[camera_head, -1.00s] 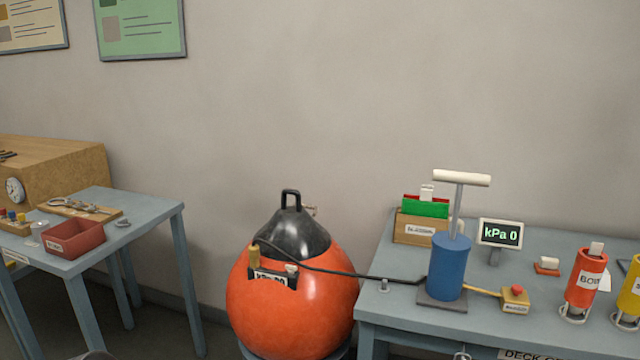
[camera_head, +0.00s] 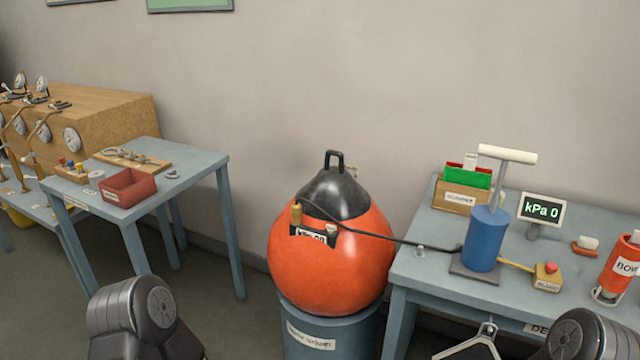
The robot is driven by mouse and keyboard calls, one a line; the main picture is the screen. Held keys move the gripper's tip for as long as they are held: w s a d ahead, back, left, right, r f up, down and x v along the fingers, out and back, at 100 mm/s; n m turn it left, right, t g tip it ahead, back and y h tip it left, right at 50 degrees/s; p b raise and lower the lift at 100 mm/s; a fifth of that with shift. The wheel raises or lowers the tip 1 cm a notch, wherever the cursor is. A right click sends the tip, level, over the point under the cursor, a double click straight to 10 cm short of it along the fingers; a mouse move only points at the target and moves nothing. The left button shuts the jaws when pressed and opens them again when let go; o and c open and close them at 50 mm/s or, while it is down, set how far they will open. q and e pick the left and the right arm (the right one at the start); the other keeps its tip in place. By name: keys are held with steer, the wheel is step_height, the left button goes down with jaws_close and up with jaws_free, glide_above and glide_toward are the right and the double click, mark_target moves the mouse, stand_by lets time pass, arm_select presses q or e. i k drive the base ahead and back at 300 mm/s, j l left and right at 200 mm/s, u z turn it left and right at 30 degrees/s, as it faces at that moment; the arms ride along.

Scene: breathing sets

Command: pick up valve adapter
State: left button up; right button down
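I cannot tell for sure which part is the valve adapter. A small grey metal fitting (camera_head: 420,251) stands upright at the left edge of the right table. A grey ring (camera_head: 172,174) lies on the left table beside the red tray (camera_head: 128,188). Dark links of both my arms show at the bottom edge, apart from these things.
The right table (camera_head: 408,276) holds a blue hand pump (camera_head: 482,240), a kPa 0 display (camera_head: 541,209) and a red cylinder (camera_head: 620,268). A black hose (camera_head: 385,238) runs from pump to buoy. The buoy rests on a blue drum (camera_head: 330,335). Floor shows between the left table and drum.

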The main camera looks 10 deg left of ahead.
mark_target(296, 211)
steer(key=i+j, duration=0.3)
steer(key=j, duration=0.2)
steer(key=i+j, duration=0.3)
steer(key=j, duration=0.15)
steer(key=i+j, duration=0.3)
steer(key=j, duration=0.2)
steer(key=z, duration=0.85)
